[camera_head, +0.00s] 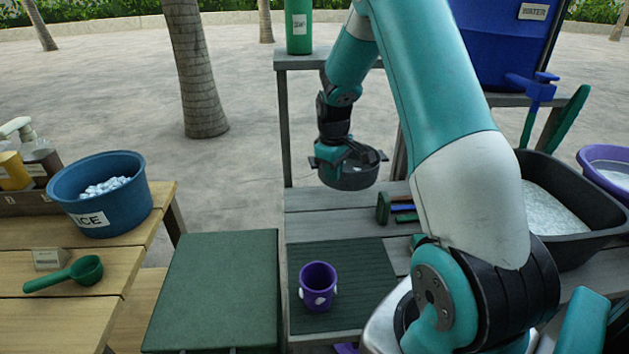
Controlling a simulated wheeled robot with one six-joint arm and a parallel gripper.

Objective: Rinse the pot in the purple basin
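The pot (352,178) is small, round and dark grey, with what look like short black side tabs. It hangs roughly level over the far edge of the grey bench. My gripper (346,161) reaches down over the pot from above and appears shut on it; the exact finger contact is too small to make out. The purple basin (592,157) is at the far right, cut off by the picture edge, with pale, watery-looking contents. The pot is well to the left of the basin, with my arm's large links between them in the picture.
A black tub (576,247) with pale contents stands before the basin. A blue water barrel (500,45) with a tap (541,87) is behind. A purple cup (318,287) stands on a green mat (350,258). A blue ice bucket (130,205) and green scoop (86,269) are left.

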